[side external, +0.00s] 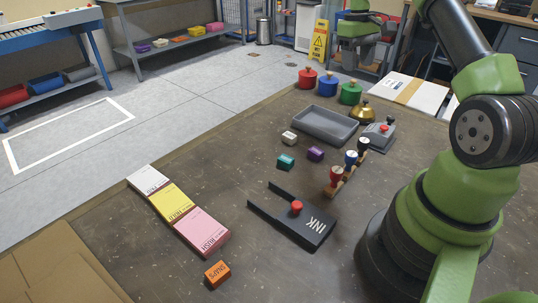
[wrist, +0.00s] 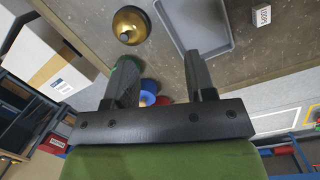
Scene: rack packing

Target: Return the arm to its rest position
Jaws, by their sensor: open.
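My gripper (wrist: 160,60) is open in the wrist view, its two dark fingers apart with nothing between them. It is raised over the far side of the workbench, looking down on the brass bell (wrist: 130,25) and the grey tray (wrist: 222,35). In the side external view my arm stands at the right, and its green wrist parts show at the top, beyond the bench objects. The fingertips are too small to make out clearly there.
On the bench (side external: 130,235) stand red, blue and green knobbed weights (side external: 328,85), a grey tray (side external: 325,124), a stamp rack (side external: 345,183), small blocks (side external: 286,161), an ink pad holder (side external: 300,225), three coloured pads (side external: 172,203) and an orange block (side external: 217,274). A white box (side external: 410,92) lies at the back right.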

